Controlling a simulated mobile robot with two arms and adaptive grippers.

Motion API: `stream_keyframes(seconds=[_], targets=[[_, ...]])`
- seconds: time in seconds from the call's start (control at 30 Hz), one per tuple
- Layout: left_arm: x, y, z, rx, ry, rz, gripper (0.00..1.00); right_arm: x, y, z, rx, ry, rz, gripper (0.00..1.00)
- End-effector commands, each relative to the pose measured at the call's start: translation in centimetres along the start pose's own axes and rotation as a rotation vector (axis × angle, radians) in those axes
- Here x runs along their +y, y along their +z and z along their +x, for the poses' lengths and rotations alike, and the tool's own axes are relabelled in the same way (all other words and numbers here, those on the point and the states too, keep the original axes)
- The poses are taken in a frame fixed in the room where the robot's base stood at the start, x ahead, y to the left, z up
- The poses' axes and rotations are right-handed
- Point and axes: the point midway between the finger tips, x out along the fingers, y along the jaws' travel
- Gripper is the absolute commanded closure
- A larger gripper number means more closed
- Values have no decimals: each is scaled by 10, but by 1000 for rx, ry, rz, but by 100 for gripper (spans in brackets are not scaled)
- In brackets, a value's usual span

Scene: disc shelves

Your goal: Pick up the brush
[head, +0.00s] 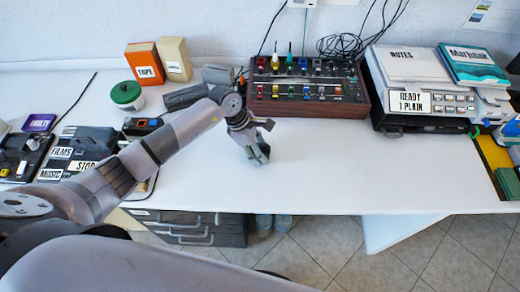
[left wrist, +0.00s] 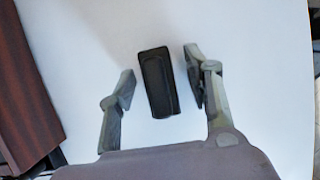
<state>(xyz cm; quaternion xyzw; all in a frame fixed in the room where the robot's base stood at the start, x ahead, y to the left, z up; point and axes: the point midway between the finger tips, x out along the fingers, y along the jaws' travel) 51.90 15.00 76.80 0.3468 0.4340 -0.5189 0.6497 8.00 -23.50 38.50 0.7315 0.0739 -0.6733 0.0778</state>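A small black block with rounded edges, which looks like the brush (left wrist: 158,83), lies on the white table in the left wrist view. My left gripper (left wrist: 160,88) is open, with one finger on each side of the block. A gap of bare table shows between the block and the left finger; the right finger is closer to it. In the head view my left gripper (head: 258,154) points down at the table in front of the mixer, and I cannot make out the block there. My right gripper is not in view.
A wood-sided mixer (head: 306,108) with knobs stands just behind my left gripper; its brown side shows in the left wrist view (left wrist: 22,90). A dark grey roll (head: 186,97) and a green-lidded jar (head: 127,96) are to the left. The table front right is clear.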

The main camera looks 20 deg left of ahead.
Motion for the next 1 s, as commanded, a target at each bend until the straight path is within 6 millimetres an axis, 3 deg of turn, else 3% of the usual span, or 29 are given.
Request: stream_keyframes(seconds=[0.67, 1.0], targets=[[0, 0, -1, 0, 0, 0, 100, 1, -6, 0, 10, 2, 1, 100], [0, 1, -2, 0, 1, 1, 100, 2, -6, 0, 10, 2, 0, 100]])
